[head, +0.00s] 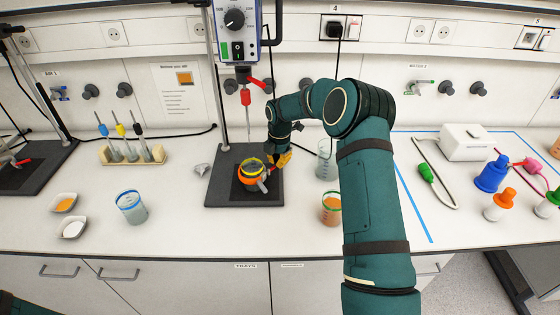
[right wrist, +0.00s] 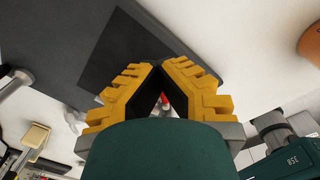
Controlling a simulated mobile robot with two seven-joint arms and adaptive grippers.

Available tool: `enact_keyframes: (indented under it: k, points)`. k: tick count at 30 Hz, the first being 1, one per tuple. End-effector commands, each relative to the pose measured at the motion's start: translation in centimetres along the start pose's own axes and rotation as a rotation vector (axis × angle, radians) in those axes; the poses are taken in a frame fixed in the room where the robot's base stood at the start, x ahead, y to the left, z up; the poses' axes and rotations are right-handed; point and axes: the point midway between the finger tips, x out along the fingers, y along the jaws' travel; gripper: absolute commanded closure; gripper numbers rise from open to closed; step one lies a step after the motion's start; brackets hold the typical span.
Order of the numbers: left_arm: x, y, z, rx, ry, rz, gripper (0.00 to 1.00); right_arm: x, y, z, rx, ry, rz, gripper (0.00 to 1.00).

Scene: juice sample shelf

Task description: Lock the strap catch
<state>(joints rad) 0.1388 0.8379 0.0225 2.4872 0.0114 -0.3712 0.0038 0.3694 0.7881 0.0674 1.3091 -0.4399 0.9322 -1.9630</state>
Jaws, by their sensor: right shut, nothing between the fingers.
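An orange strap or holder (head: 246,178) with a yellow ring on top sits on the black stand base (head: 215,194). A small grey piece, possibly the strap catch (head: 262,186), sticks out at its lower right; its state is too small to tell. My right gripper (head: 281,158) is just right of the holder, close to it; I cannot tell if they touch. In the right wrist view its yellow fingers (right wrist: 160,68) meet at the tips with nothing between them. The holder is not clearly seen there. My left gripper is out of view.
The stirrer motor (head: 237,30) hangs above the holder. A beaker (head: 131,207) stands left of the base. A clear beaker (head: 325,160) and an orange-filled one (head: 331,208) stand to its right, near my right arm. Bare bench lies in front.

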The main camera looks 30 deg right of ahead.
Motion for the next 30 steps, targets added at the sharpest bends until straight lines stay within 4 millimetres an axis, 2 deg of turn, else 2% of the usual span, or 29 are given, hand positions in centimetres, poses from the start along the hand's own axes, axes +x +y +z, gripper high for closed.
enact_keyframes:
  k: [1, 15, 30]
  points:
    - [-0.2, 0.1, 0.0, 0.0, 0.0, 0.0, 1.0, 0.6, -0.1, -0.2, -0.042, 0.011, -0.011, 1.0]
    - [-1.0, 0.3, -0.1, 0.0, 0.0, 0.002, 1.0, 0.7, 1.4, -0.6, -0.381, 0.031, -0.011, 1.0]
    - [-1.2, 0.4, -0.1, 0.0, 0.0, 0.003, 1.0, 0.8, 1.8, -0.8, -0.487, 0.037, -0.012, 1.0]
